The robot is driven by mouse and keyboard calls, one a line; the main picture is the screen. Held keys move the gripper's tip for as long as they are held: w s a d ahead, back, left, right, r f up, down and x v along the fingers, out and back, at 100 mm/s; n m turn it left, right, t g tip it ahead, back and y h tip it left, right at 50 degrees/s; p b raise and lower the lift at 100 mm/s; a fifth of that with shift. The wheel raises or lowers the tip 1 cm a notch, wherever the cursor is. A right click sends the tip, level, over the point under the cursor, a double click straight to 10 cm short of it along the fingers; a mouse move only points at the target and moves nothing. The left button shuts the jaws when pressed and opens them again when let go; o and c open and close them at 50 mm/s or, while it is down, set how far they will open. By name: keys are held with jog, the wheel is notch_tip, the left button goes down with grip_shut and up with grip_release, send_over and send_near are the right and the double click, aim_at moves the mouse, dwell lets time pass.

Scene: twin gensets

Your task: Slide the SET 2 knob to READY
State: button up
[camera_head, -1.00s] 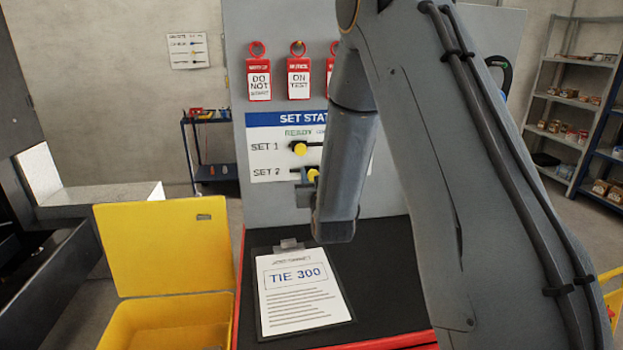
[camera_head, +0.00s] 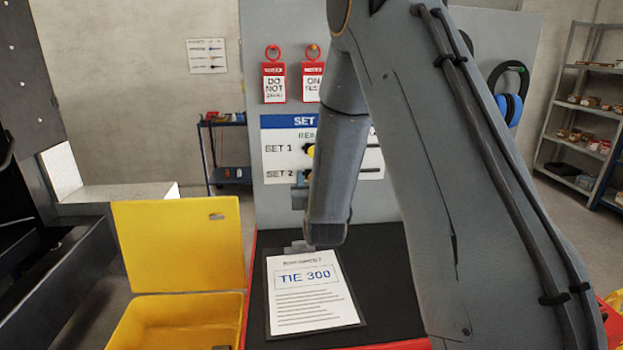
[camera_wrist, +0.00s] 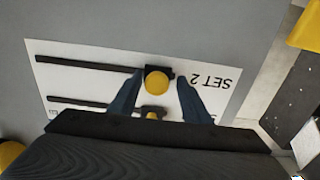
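The SET 2 knob (camera_wrist: 157,82) is a yellow round knob on a black horizontal slot in the wrist view, at the slot end near the upside-down SET 2 label (camera_wrist: 211,80). My gripper (camera_wrist: 160,78) is open, with a blue finger on each side of the knob. The left finger is close to it; I cannot tell if it touches. The READY label (camera_head: 306,134) is partly hidden above the SET 1 row.
The SET 1 knob (camera_wrist: 152,112) sits on the parallel slot, partly behind my gripper. Red tags (camera_head: 273,82) hang above the board. A clipboard (camera_head: 312,292) lies on the black bench top. An open yellow box (camera_head: 180,245) stands at left.

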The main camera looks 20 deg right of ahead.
jog(key=shift+s, duration=0.1)
jog(key=s+a+b, duration=0.1)
jog(key=s+b, duration=0.1)
jog(key=s, duration=0.5)
jog(key=shift+s, duration=0.25)
jog(key=shift+a, duration=0.1)
